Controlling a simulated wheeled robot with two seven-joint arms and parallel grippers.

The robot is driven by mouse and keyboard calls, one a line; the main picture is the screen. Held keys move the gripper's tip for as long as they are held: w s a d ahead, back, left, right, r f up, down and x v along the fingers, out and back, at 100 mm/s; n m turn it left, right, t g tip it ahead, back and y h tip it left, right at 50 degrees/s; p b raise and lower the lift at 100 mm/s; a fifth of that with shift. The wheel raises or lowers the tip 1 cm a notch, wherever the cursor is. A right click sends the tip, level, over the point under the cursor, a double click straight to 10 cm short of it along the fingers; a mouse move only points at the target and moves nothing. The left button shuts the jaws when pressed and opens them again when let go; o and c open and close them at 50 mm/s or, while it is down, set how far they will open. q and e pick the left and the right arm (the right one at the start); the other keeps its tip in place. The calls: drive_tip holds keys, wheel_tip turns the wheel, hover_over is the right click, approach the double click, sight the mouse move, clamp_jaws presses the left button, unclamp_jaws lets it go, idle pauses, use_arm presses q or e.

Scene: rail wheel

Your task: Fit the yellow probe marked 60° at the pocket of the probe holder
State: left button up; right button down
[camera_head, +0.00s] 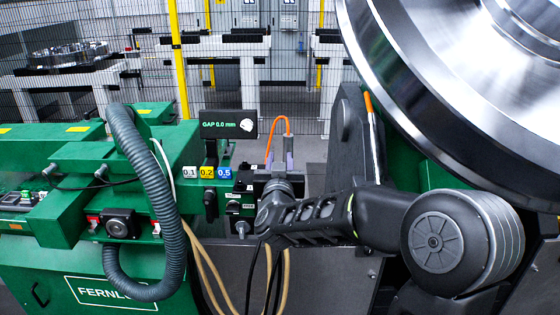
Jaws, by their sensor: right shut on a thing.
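My right gripper (277,182) reaches in from the right and is at the right end of the green machine, below the gap display. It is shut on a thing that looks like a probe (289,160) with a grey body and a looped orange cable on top. My gripper hides most of it, so I see neither a yellow body nor a 60° mark. I cannot make out the probe holder's pocket; it may be behind the gripper. My left gripper is not in view.
The large steel wheel (430,95) fills the upper right, close to my right arm. A slim rod with an orange end (369,103) stands beside it. The green machine (75,175), a ribbed grey hose (165,185) and the display (229,124) crowd the left side.

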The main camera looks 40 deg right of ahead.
drive_tip(key=shift+f, duration=0.15)
drive_tip(key=c, duration=1)
unclamp_jaws()
drive_tip(key=shift+o, duration=0.2)
drive_tip(key=b+v, duration=0.1)
drive_tip(key=v, duration=0.7)
drive_tip(key=shift+w, duration=0.1)
